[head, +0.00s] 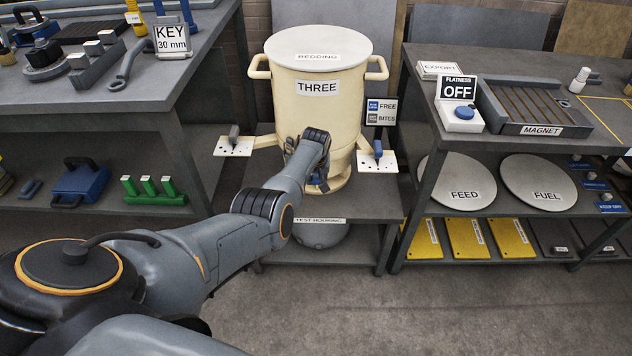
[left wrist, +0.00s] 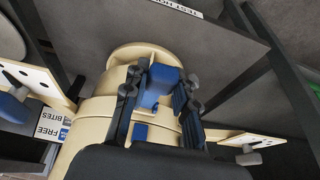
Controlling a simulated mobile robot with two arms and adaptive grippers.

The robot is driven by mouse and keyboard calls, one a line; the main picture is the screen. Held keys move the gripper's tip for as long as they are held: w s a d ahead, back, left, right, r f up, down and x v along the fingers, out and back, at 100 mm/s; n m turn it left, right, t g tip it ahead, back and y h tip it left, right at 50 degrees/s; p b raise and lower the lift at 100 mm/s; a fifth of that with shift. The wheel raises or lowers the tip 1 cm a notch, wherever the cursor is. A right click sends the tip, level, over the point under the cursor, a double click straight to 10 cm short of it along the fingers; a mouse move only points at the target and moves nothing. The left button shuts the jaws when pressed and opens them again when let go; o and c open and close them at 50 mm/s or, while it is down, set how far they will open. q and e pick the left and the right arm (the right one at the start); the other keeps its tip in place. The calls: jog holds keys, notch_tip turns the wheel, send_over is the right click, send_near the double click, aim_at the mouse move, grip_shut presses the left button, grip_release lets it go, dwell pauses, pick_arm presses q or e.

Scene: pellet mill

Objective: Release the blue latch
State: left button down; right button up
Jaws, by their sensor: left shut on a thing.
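A cream vessel (head: 318,95) labelled THREE, with a BEDDING lid, stands on the table between the two side benches. My left arm reaches to its lower front and hides part of it. In the left wrist view my left gripper (left wrist: 160,100) is shut on a blue latch (left wrist: 165,78) at the vessel's front, one finger on each side. A smaller blue piece (left wrist: 140,132) shows on the vessel's wall between the fingers. In the head view the latch is mostly hidden by the gripper (head: 314,182). My right gripper is not in view.
A white plate with a blue lever (head: 378,150) juts out right of the vessel, one with a grey lever (head: 234,135) left. A sign (head: 381,112) marks blue FREE, grey BITES. A TEST HOUSING (head: 320,234) sits below. Loaded benches stand on both sides.

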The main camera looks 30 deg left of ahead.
pick_arm(q)
jog(key=shift+w+a+r, duration=0.15)
jog(key=shift+w+r, duration=0.05)
jog(key=shift+r, duration=0.15)
jog(key=c, duration=1.1)
grip_release()
jog(key=shift+o, duration=0.3)
jog(key=shift+s+f, duration=0.1)
jog(key=v, duration=1.2)
